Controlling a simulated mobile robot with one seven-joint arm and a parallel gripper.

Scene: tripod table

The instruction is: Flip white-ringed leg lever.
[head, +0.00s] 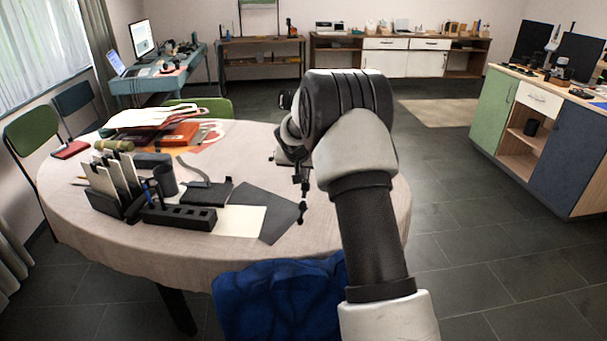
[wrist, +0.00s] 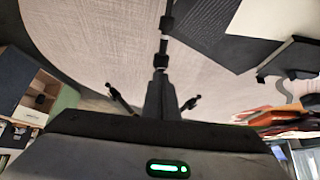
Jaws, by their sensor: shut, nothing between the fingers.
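My gripper (wrist: 160,85) is shut and empty at the bottom middle of the wrist view, over the table. Its fingers meet in a dark upright shape. A thin tripod leg (wrist: 164,42) with black fittings runs up from just beyond the fingertips; I cannot tell whether they touch. Small dark parts show on both sides of the fingers.
The round cloth-covered table (head: 170,245) holds a black organizer (head: 178,216), a dark cup (head: 166,180), dark and cream sheets (head: 268,213), and books at the back left. A blue chair (head: 275,300) stands at the front edge. Floor is clear to the right.

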